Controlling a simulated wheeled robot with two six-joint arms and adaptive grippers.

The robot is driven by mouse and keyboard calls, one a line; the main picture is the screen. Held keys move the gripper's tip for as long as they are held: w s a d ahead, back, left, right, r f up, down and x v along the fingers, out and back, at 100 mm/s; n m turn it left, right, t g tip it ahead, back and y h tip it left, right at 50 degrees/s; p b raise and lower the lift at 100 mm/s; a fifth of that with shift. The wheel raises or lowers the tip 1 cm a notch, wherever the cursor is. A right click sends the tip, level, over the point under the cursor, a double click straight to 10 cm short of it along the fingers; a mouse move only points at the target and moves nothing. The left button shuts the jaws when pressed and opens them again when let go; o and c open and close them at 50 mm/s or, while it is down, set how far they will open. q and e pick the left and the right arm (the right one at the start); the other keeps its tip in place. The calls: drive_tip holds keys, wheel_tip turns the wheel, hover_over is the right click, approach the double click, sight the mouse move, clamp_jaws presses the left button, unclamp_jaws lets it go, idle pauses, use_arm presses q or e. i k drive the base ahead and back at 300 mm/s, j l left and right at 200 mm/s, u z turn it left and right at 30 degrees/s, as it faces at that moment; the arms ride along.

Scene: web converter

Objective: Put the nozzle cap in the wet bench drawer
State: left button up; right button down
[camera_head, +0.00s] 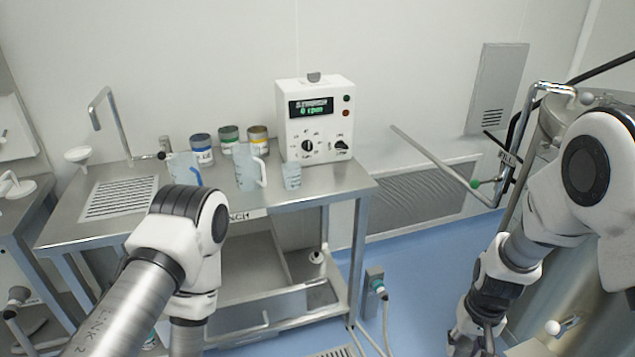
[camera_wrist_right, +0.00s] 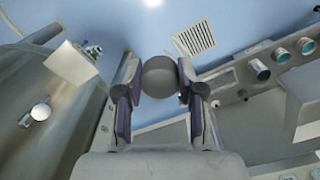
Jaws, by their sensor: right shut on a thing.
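My right gripper (camera_head: 480,340) is low at the right in the head view, over the blue floor. In the right wrist view, the right gripper (camera_wrist_right: 160,88) is shut on a smooth grey rounded piece (camera_wrist_right: 160,76), which looks like the nozzle cap. The cap cannot be made out in the head view. The wet bench (camera_head: 345,188) stands at the left and centre. Under its top, what looks like the drawer (camera_head: 285,304) is pulled out, its inside showing partly behind my left arm. My left gripper is out of view.
On the bench top are jugs (camera_head: 247,170), a beaker (camera_head: 292,176), several jars (camera_head: 201,150) and a control box (camera_head: 316,118). A steel vessel (camera_head: 550,120) stands at the right with a pipe beside it. A post with a hose (camera_head: 376,285) stands between the bench and my right gripper.

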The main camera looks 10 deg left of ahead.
sight(229, 284)
drive_tip(key=i+l+u, duration=0.1)
drive_tip(key=u, duration=0.35)
drive_tip(key=i+l+u, duration=0.2)
drive_tip(key=u, duration=0.25)
drive_tip(key=i+l+u, duration=0.1)
drive_tip(key=u, duration=0.35)
drive_tip(key=l+u, duration=0.3)
drive_tip(key=u, duration=0.15)
drive_tip(key=i+l+u, duration=0.1)
drive_tip(key=l+u, duration=0.45)
drive_tip(key=u, duration=0.3)
drive_tip(key=l, duration=0.45)
drive_tip(key=k+l, duration=0.1)
drive_tip(key=l, duration=0.35)
drive_tip(key=l+u, duration=0.05)
